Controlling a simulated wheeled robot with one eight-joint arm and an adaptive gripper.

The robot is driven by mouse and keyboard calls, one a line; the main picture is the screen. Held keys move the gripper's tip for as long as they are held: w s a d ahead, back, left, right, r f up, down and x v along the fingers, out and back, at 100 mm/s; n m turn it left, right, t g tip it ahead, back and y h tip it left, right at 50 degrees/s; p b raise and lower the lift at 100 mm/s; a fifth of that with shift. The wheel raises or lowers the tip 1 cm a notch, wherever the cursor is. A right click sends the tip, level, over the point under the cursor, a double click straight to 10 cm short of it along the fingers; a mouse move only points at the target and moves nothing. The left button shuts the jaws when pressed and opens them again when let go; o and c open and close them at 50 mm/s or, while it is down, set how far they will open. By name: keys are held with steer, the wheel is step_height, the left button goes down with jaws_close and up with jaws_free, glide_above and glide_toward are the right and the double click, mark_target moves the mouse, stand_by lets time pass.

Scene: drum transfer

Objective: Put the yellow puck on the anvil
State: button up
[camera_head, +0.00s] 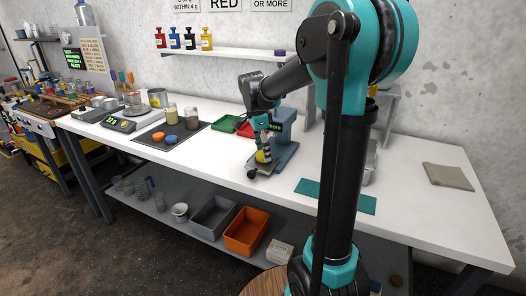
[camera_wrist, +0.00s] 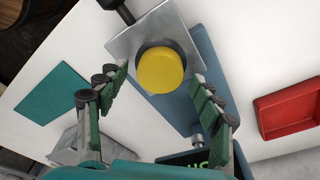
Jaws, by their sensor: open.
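The yellow puck (camera_wrist: 160,70) lies on a square silver plate (camera_wrist: 126,46), which looks like the anvil, on a blue-grey device (camera_wrist: 208,52). In the head view the yellow puck (camera_head: 261,157) shows at the front of the blue device (camera_head: 285,128), partly hidden by my fingers. My gripper (camera_wrist: 160,76) is open. Its green jointed fingers stand on either side of the puck's near half, with gaps visible between fingers and puck. In the head view my gripper (camera_head: 262,148) reaches down over the device. Any small gap under the puck cannot be seen.
A red tray (camera_wrist: 290,108) and a green tray (camera_head: 226,123) stand beside the device. A teal mat (camera_head: 335,196) lies to its right. A dark mat with blue and orange pucks (camera_head: 165,137) and a scale (camera_head: 118,124) are at left. A shelf with bottles hangs above.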

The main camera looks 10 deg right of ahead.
mark_target(258, 154)
step_height(258, 154, up, 12)
steer(key=a, duration=0.1)
steer(key=shift+s+a, duration=0.15)
steer(key=shift+a, duration=0.25)
steer(key=shift+f, duration=0.1)
steer(key=shift+c, duration=0.2)
stand_by(0.8)
